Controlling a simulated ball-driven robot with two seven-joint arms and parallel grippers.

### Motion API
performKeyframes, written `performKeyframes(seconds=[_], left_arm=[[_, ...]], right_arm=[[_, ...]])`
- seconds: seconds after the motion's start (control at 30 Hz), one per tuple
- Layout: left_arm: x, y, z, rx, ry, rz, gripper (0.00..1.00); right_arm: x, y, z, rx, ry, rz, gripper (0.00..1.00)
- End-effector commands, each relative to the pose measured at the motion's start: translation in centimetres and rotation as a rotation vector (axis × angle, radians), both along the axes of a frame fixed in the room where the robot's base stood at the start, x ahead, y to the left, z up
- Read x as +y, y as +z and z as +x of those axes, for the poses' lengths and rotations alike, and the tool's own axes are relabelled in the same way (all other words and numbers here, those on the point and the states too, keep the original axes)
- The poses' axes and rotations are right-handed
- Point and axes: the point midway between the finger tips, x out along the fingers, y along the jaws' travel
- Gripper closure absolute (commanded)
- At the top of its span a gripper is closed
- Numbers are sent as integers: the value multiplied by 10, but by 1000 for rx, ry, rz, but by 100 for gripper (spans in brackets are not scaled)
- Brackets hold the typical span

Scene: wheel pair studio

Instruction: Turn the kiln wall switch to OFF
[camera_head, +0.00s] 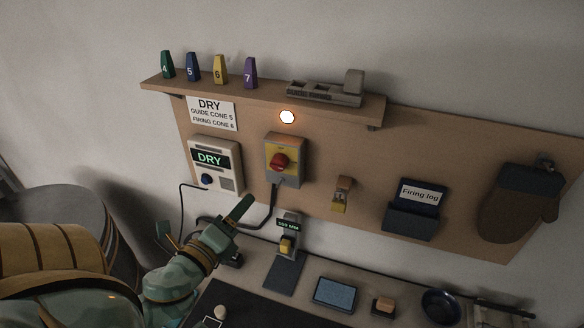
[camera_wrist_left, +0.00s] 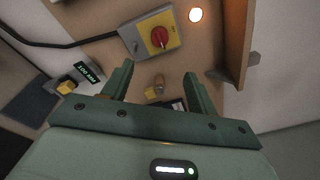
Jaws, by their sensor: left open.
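The kiln wall switch is a grey box (camera_head: 299,160) with a yellow face and a red rotary knob (camera_head: 279,161), mounted on the brown backboard. In the left wrist view the red knob (camera_wrist_left: 159,37) shows ahead of the fingers; its position marking is too small to read. A round lamp (camera_head: 287,117) above the switch is lit; it also shows in the left wrist view (camera_wrist_left: 195,15). My left gripper (camera_head: 239,211) is open and empty, below and left of the switch and apart from it. In the left wrist view its two fingers (camera_wrist_left: 156,80) stand spread. My right gripper is not seen.
A controller (camera_head: 228,184) reading DRY hangs left of the switch. A shelf (camera_head: 265,98) with coloured cones runs above. A small yellow-fronted holder (camera_head: 341,195), a firing log pocket (camera_head: 408,222) and a mitt (camera_head: 517,202) hang to the right. A black cable loops below the switch.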

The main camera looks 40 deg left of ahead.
Motion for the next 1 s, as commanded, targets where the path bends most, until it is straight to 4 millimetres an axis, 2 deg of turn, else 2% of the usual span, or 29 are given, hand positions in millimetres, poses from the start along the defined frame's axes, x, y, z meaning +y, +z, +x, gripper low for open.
performKeyframes(seconds=[0.2,0.6,0.8,1.0], left_arm=[[5,4,30,-2,-5,12,42],[24,2,126,0,-4,4,42],[29,0,153,1,-4,3,42],[30,0,160,2,-5,3,42]], right_arm=[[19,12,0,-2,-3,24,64],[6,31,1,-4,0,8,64],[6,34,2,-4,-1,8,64],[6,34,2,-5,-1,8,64]])
